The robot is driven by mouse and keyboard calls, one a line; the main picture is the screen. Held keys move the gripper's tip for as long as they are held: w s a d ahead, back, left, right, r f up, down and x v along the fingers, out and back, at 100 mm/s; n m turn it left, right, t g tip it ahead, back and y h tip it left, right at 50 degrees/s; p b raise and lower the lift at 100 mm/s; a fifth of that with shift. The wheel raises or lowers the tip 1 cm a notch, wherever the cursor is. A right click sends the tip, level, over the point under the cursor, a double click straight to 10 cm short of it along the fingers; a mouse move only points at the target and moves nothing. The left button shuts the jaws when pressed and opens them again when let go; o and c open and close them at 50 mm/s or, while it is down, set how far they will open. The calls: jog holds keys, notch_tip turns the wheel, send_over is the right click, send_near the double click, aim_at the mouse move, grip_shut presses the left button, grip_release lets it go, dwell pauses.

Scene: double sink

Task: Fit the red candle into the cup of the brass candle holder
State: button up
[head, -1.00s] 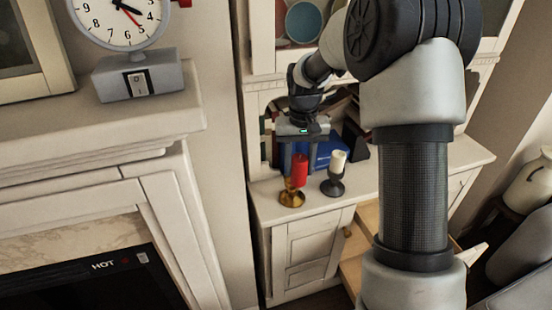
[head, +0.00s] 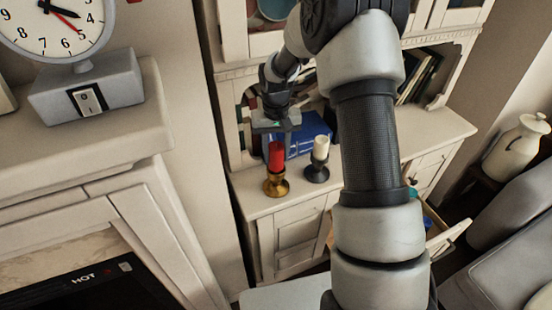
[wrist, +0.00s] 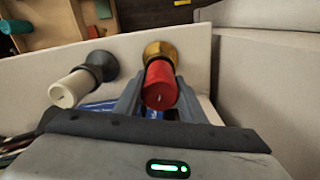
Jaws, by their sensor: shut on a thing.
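The red candle (head: 276,156) stands upright at the brass candle holder (head: 276,186) on the white cabinet top. Its lower end meets the holder's cup, with no gap visible; how deep it sits I cannot tell. My gripper (head: 277,141) is above the holder, pointing down, shut on the candle's upper part. In the wrist view the fingers (wrist: 156,98) lie on both sides of the red candle (wrist: 160,84), and the brass holder (wrist: 160,50) shows directly behind it. The candle hides most of the cup there.
A white candle in a dark holder (head: 317,172) stands close to the right. A blue box (head: 304,133) and books are behind. The mantel with a clock (head: 62,30) is on the left.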

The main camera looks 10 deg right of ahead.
aim_at(276, 160)
jog(key=shift+f, duration=1.3)
jog(key=shift+f, duration=0.2)
jog(key=o, duration=1.1)
